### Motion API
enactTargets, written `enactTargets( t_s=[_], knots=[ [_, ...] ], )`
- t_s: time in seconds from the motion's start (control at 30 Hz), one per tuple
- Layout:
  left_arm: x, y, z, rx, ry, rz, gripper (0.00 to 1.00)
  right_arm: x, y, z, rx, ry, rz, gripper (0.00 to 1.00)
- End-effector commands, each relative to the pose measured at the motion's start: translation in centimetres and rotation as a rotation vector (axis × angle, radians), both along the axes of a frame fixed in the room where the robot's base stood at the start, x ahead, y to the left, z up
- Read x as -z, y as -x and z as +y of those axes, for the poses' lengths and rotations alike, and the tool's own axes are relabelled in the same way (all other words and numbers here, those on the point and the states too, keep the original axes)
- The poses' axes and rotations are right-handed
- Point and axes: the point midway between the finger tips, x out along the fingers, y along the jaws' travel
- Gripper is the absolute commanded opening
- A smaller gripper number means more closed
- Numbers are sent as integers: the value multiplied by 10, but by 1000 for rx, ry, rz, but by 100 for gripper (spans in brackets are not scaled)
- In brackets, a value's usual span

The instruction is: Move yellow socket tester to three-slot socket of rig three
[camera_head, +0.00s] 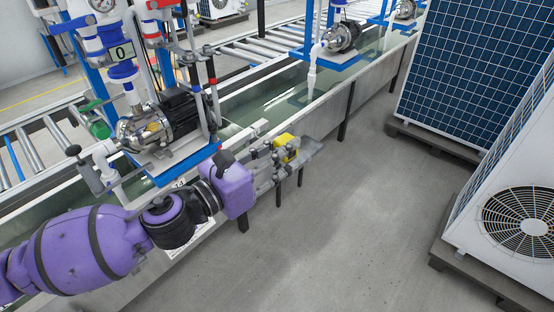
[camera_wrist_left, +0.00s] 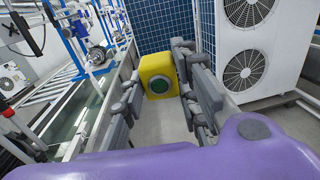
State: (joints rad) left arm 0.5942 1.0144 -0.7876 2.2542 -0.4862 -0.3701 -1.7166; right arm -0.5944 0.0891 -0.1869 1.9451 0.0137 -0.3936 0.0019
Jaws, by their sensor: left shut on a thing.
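My left gripper (camera_head: 287,157) reaches in from the left over the edge of the water trough. It is shut on the yellow socket tester (camera_head: 286,147), a small yellow block. In the left wrist view the tester (camera_wrist_left: 158,76) sits between the two grey fingers of the gripper (camera_wrist_left: 160,88), with a round green button on its near face. The tester is held in the air beside the trough, above the floor. The three-slot socket cannot be made out in either view. My right gripper is not in view.
A pump (camera_head: 168,117) on a blue-edged stand with pipes and gauges is close to my left arm. Another pump (camera_head: 341,37) stands farther along the trough (camera_head: 352,80). White fan units (camera_head: 515,200) stand on the right. The grey floor (camera_head: 340,225) between is clear.

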Motion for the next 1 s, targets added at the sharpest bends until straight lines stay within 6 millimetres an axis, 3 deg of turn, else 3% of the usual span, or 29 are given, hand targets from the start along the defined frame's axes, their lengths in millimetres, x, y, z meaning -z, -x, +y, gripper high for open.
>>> enactTargets(
  t_s=[0.6, 1.0],
  knots=[
    [-52, -9, -12, -497, 8, -1, 0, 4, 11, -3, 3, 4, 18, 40],
    [-77, -15, -13, -760, 2, -1, 0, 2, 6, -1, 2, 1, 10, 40]
  ],
)
